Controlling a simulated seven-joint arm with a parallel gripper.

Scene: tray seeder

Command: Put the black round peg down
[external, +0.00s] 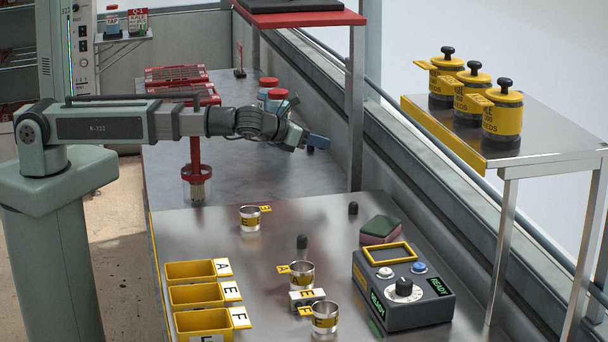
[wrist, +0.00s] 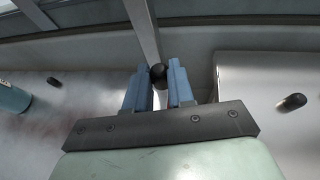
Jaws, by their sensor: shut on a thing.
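My gripper (external: 320,143) is stretched out over the metal tables, its blue fingers pointing right. In the wrist view (wrist: 158,84) the fingers are shut on a black round peg (wrist: 158,72), whose dark rounded end shows between the fingertips. The peg appears held in the air; the rest of it is hidden. In the external view a dark shape (external: 310,150) shows just under the fingers; I cannot tell whether it is the held peg or another one.
A shelf post (external: 356,110) rises close beyond my gripper. Metal cups (external: 302,275), yellow bins (external: 197,271), a green-and-red block (external: 381,229) and a control box (external: 402,292) stand on the near table. Red-lidded jars (external: 277,98) stand on the far table. Bare metal lies between the pegs.

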